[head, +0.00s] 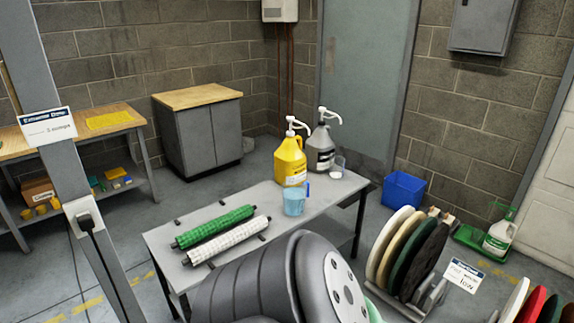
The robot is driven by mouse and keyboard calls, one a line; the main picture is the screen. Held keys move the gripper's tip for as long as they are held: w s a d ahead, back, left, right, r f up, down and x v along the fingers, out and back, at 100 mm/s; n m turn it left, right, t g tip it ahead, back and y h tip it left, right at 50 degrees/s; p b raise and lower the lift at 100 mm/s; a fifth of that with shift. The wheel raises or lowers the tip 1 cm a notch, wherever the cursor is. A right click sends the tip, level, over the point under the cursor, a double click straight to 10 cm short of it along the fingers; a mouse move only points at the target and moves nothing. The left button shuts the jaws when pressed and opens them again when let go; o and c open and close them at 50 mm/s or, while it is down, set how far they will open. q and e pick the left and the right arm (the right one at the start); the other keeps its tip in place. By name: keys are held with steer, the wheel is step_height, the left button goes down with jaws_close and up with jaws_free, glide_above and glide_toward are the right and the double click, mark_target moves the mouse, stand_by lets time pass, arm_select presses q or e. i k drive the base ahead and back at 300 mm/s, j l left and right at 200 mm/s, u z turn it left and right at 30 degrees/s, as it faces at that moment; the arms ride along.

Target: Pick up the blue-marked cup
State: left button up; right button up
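The blue-marked cup (294,202) is a light-blue see-through measuring cup with a blue handle on its right side. It stands upright on the grey table (228,262), in front of a yellow pump jug (290,162). A second, clear cup (338,168) stands farther back to the right, beside a grey pump jug (320,150). Neither of my grippers shows in the head view, so nothing is seen touching the blue-marked cup.
A green roller (214,227) and a white roller (228,240) lie left of the cup. A rack of round pads (400,250) stands right of the table. A blue bin (403,190) is on the floor behind. The table's front right part is hidden.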

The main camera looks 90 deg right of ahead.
mark_target(338, 166)
steer(key=z, duration=3.15)
steer(key=u, duration=3.65)
steer(key=z, duration=3.65)
